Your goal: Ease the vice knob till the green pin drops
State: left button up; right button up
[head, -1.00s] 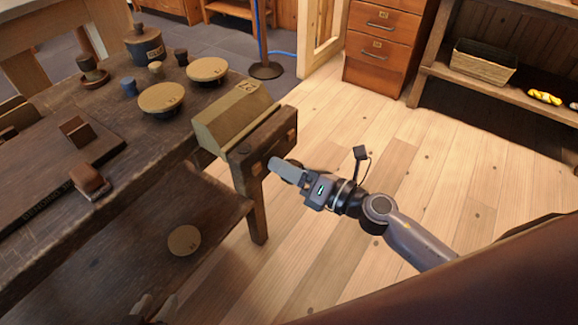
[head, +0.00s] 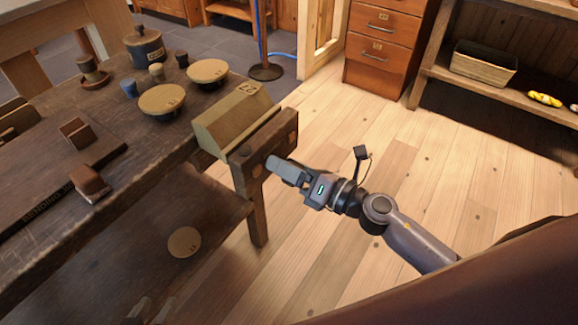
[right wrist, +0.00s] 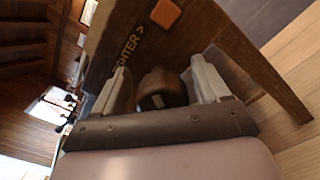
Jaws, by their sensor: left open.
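The wooden vice jaw (head: 262,145) stands at the bench's end, and part of it fills the top of the right wrist view (right wrist: 125,25). The brown vice knob (right wrist: 162,88) sits between the two fingers of my right gripper (right wrist: 163,85), one finger close on each side. In the head view my right gripper (head: 283,170) is at the jaw's outer face and hides the knob. I see no green pin in either view.
The dark bench (head: 50,175) carries round-topped spools (head: 162,99), a blue pot (head: 146,45) and small brown blocks (head: 90,184). A pale disc (head: 184,242) lies on the lower shelf. The plank floor (head: 350,270) is clear.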

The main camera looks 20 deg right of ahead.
jog(key=shift+s+d+f, duration=0.15)
jog(key=shift+s+d, duration=0.15)
jog(key=shift+s, duration=0.15)
pick_arm(q)
jog(key=shift+w+d+r+b, duration=0.2)
jog(key=shift+d+r+b, duration=0.1)
jog(key=shift+d+b, duration=0.2)
pick_arm(e)
jog(key=v, duration=0.6)
